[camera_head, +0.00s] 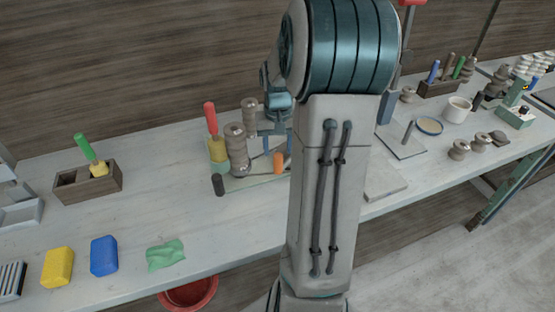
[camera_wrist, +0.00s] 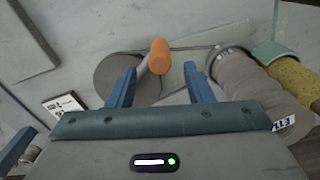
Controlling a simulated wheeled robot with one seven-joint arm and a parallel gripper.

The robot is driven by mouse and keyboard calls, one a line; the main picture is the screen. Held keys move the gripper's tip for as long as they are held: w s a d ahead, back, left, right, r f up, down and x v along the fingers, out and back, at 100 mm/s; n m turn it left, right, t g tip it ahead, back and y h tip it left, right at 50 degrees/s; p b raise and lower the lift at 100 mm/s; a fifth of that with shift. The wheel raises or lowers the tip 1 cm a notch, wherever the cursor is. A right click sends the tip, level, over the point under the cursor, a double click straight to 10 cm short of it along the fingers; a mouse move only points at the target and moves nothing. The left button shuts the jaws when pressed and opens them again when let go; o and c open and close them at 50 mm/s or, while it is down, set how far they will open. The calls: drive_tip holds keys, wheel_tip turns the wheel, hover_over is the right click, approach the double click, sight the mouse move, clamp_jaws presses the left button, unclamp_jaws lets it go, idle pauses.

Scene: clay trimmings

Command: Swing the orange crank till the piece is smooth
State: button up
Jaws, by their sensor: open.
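The orange crank handle (camera_head: 279,163) stands upright on the bench, partly hidden by my arm. In the wrist view the orange handle (camera_wrist: 159,56) lies ahead of and between the two blue fingers, near a grey round disc (camera_wrist: 113,72). My gripper (camera_wrist: 160,86) is open and empty, with no finger seen touching the handle. The brownish-grey turned piece (camera_head: 237,152) stands left of the crank in the head view. The turned piece (camera_wrist: 258,85) shows to the right of my fingers in the wrist view. Its surface is too small to judge.
A red-handled tool (camera_head: 211,120) in a yellow block stands beside the piece, and a black cylinder (camera_head: 217,184) in front. A wooden box (camera_head: 90,184), yellow (camera_head: 58,267) and blue (camera_head: 104,255) sponges and a green cloth (camera_head: 165,255) lie left. Bench between is clear.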

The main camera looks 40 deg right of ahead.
sight(278, 155)
wheel_tip(278, 155, down, 6)
drive_tip(key=shift+r, duration=0.1)
clamp_jaws()
